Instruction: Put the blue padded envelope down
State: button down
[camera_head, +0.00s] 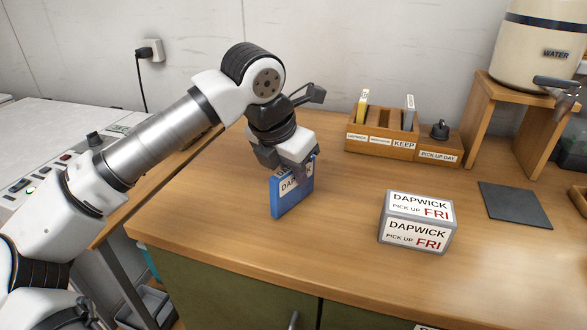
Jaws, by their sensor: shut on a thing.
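The blue padded envelope (291,199) stands upright on edge at the left part of the wooden counter (335,245). A white label with partly hidden print shows on its upper face. My gripper (297,172) points down and is shut on the envelope's top edge. The envelope's lower edge is at or just above the counter; I cannot tell whether it touches. My fingers cover part of the label.
A grey box (418,222) labelled DAPWICK, PICK UP FRI stands to the right. A wooden sorter (382,143) marked KEEP holds a few upright items behind. A dark mat (515,204) lies at right, near a water dispenser (540,45) on a stand. The counter's front middle is clear.

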jog(key=c, duration=1.4)
grip_release()
jog(key=shift+f, duration=0.15)
jog(key=shift+o, duration=0.2)
jog(key=v, duration=1.2)
jog(key=shift+r, duration=0.2)
